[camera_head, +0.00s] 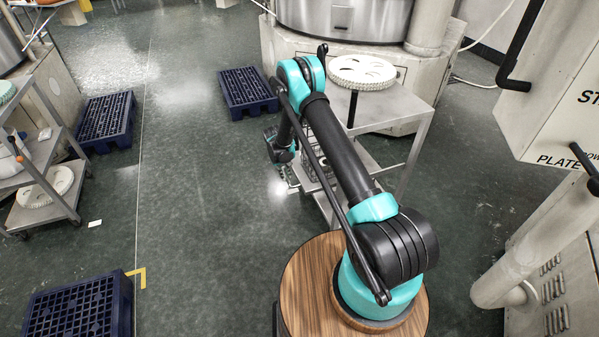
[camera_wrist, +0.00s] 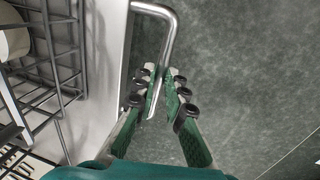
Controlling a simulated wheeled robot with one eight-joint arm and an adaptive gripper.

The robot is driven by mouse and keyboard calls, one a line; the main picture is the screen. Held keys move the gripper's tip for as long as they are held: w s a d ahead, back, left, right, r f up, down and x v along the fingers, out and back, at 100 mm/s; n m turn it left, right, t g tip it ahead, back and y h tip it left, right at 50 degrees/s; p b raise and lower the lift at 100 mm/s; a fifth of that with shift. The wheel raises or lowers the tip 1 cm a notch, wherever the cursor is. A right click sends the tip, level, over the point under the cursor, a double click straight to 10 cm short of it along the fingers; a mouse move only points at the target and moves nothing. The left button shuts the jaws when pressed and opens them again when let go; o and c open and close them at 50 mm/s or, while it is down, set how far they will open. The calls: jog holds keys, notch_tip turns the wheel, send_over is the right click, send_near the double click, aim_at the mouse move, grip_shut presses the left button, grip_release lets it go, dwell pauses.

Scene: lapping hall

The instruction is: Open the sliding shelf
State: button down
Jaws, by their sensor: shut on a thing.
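A bent metal bar handle (camera_wrist: 168,22) stands out from a pale metal edge (camera_wrist: 108,60) of the sliding shelf in the wrist view. My gripper (camera_wrist: 160,88) is shut on the straight part of this handle, one finger on each side. In the head view, my gripper end (camera_head: 290,180) is low at the left side of a metal cart (camera_head: 408,112), partly hidden by my arm. The shelf and handle are mostly hidden there. How far the shelf is out cannot be told.
A wire rack (camera_wrist: 42,75) with a pale round item (camera_wrist: 12,38) lies left of the handle. A white perforated disc (camera_head: 362,71) rests on the cart top. A blue pallet (camera_head: 247,91) stands behind my arm. The floor (camera_head: 195,200) to the left is clear.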

jog(key=s+a, duration=0.2)
jog(key=a, duration=0.4)
jog(key=c, duration=1.6)
grip_release()
jog(key=r, duration=0.4)
jog(key=a+r, duration=0.1)
jog(key=r, duration=0.3)
jog(key=a+r, duration=0.1)
jog(key=r, duration=0.2)
jog(key=shift+s+a+r, duration=0.1)
jog(key=shift+s+r, duration=0.2)
jog(key=shift+r, duration=0.1)
